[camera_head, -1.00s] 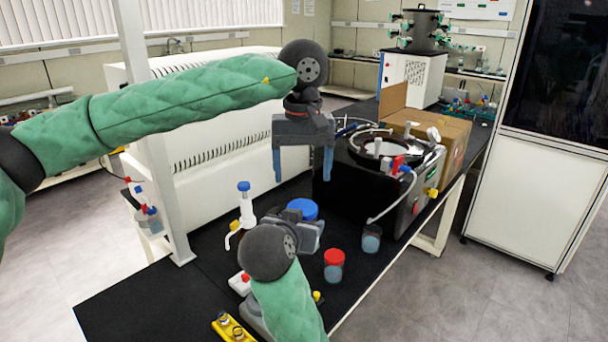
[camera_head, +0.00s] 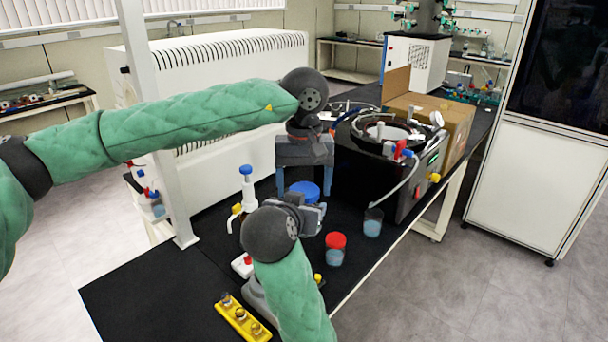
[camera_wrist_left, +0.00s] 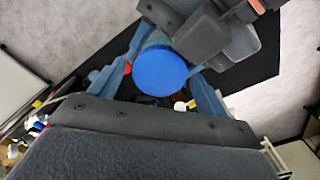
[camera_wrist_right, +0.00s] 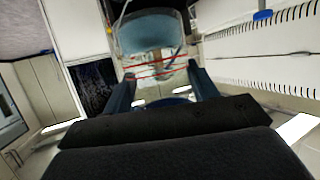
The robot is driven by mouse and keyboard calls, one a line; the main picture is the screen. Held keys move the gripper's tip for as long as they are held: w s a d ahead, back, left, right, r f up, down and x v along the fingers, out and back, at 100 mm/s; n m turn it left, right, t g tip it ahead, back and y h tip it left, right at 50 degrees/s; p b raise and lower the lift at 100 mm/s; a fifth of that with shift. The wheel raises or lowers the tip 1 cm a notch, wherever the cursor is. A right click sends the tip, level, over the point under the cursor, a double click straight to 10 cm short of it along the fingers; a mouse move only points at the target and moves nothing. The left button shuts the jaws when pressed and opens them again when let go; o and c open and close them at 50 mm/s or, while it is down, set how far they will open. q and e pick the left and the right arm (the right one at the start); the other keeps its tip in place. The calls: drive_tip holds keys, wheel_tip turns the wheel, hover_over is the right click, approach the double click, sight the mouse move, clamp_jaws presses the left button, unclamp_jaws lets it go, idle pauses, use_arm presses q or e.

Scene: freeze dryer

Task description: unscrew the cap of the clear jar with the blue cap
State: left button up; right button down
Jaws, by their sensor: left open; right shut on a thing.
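The clear jar's blue cap (camera_head: 305,189) shows from above in the head view, beside my right gripper (camera_head: 313,214). The right gripper is shut on the jar body, which it mostly hides there. In the right wrist view the clear jar (camera_wrist_right: 148,35) stands between the fingers, with bluish contents and red lines on its wall. My left gripper (camera_head: 304,188) points down over the cap, open, with one finger on each side. In the left wrist view the blue cap (camera_wrist_left: 160,71) lies between the open fingers; I cannot tell whether they touch it.
A red-capped jar (camera_head: 336,243) and a small container of blue liquid (camera_head: 373,222) stand to the right. A blue-topped dispenser bottle (camera_head: 247,190) is at left. The black freeze dryer (camera_head: 372,175) stands behind. A yellow rack (camera_head: 240,318) lies in front; the front-left table (camera_head: 150,290) is clear.

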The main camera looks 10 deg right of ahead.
use_arm(q)
drive_tip(key=c, duration=1)
drive_tip(key=shift+n, duration=1.7)
drive_tip(key=o, duration=1.1)
